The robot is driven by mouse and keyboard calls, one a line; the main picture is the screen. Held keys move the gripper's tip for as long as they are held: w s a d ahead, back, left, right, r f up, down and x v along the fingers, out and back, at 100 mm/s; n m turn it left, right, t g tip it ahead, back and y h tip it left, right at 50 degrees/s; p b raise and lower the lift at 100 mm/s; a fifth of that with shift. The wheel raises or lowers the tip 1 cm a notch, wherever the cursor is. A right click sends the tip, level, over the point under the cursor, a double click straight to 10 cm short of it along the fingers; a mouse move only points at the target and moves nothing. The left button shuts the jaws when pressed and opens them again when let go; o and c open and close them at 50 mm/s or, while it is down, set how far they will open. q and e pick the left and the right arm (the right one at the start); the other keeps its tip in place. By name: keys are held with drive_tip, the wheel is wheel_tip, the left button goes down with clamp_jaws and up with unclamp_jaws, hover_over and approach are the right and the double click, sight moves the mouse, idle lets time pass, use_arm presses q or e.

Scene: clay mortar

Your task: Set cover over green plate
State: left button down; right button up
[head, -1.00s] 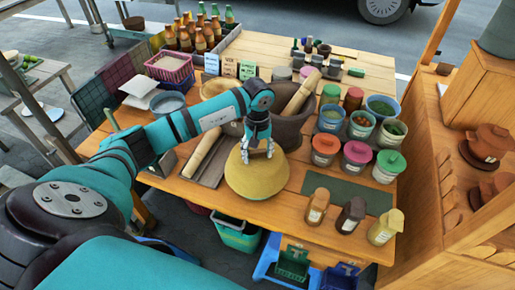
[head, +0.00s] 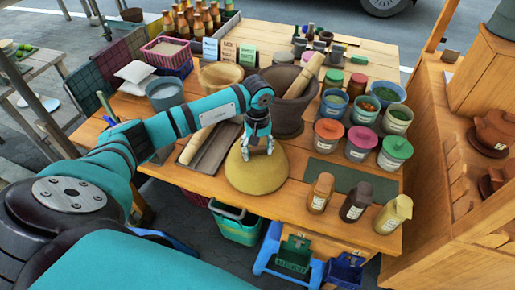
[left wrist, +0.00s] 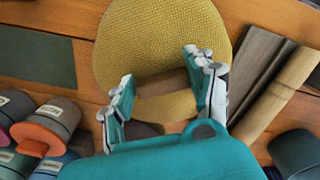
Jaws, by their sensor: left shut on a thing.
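The yellow-tan woven dome cover (head: 257,172) sits at the front of the wooden table, also filling the upper middle of the left wrist view (left wrist: 155,50). My left gripper (head: 257,147) is above it, fingers down. In the left wrist view its fingers (left wrist: 160,90) are on either side of a wooden handle (left wrist: 162,83) on the cover's top, shut on it. A flat dark green rectangle (head: 338,176) lies on the table right of the cover, apart from it. I see no round green plate; what is under the cover is hidden. My right gripper is not in view.
A dark mortar with pestle (head: 287,112) stands just behind the cover. A grey tray (head: 210,150) with a rolling pin is to the left. Spice jars (head: 355,200) line the front right; lidded tubs (head: 360,140) stand behind the green rectangle.

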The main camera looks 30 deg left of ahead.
use_arm(q)
drive_tip(key=shift+c, duration=1.9)
unclamp_jaws()
